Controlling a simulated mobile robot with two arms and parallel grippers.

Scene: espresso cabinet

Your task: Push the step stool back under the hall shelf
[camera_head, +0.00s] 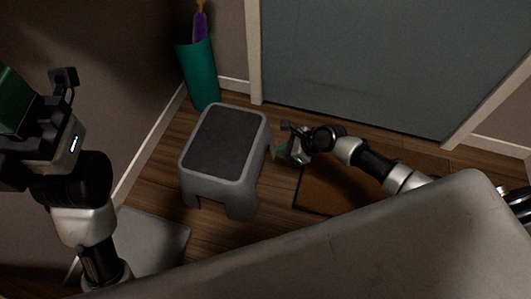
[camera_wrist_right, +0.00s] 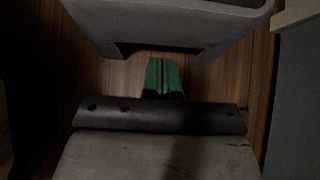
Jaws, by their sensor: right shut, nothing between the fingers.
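The grey step stool (camera_head: 241,178) stands upright on the wooden floor in the middle of the head view, with a dark tread on top. My right gripper (camera_head: 280,151) is low at the stool's right side, its green fingers shut and empty. Contact with the stool is not clear from the head view. In the right wrist view the stool's side (camera_wrist_right: 165,28) spans the top, and the green fingertips (camera_wrist_right: 164,76) are together just below it. My left gripper (camera_head: 14,98) is at the left edge, cut off and away from the stool. I cannot make out the hall shelf.
A teal umbrella stand (camera_head: 200,75) with a purple item stands behind the stool by the wall corner. A grey-blue door (camera_head: 355,60) is at the back. A brown mat (camera_head: 340,190) lies right of the stool. A pale flat panel (camera_head: 155,236) lies at lower left.

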